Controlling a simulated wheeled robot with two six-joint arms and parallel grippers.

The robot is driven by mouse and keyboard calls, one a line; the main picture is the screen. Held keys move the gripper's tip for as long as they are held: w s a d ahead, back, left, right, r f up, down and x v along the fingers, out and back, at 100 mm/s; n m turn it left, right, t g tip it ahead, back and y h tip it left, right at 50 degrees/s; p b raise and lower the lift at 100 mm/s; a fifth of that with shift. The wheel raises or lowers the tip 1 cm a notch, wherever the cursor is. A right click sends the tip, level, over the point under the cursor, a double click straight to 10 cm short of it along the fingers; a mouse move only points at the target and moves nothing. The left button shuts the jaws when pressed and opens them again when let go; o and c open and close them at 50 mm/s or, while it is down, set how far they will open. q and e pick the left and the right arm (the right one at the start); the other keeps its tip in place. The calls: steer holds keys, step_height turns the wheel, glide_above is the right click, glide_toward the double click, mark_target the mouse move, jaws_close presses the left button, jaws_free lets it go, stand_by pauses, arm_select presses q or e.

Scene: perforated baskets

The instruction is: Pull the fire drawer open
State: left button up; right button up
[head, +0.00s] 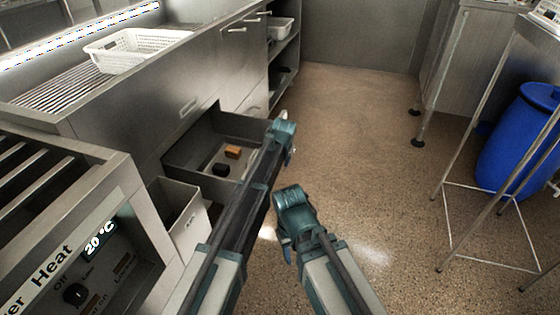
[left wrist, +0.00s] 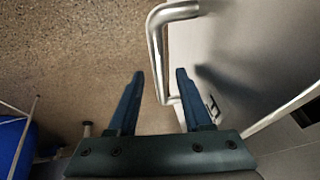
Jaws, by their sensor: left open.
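An open grey drawer (head: 182,154) stands out from the cabinet in the head view, with a brown block and a black block inside. A narrower bin-like drawer (head: 187,218) stands out nearer to me, with a dark mark on its side. I cannot tell which of them is the fire drawer. My left gripper (head: 284,138) is beside the open drawer's outer end. In the left wrist view my left gripper (left wrist: 159,75) is open, and a bent metal handle (left wrist: 158,38) on a grey panel (left wrist: 245,50) lies near its fingertips. My right gripper (head: 286,243) hangs over the floor; its fingers are unclear.
A stove panel (head: 75,260) with a temperature display is at lower left. A white perforated basket (head: 125,52) sits on the counter. A blue barrel (head: 515,140) and a metal-legged stand (head: 447,215) are at right. The floor (head: 345,130) between is clear.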

arm_select(q)
steer(key=shift+r, duration=0.1)
steer(key=p+v, duration=1.2)
steer(key=v, duration=0.1)
steer(key=shift+s+r, duration=0.15)
steer(key=shift+r, duration=0.1)
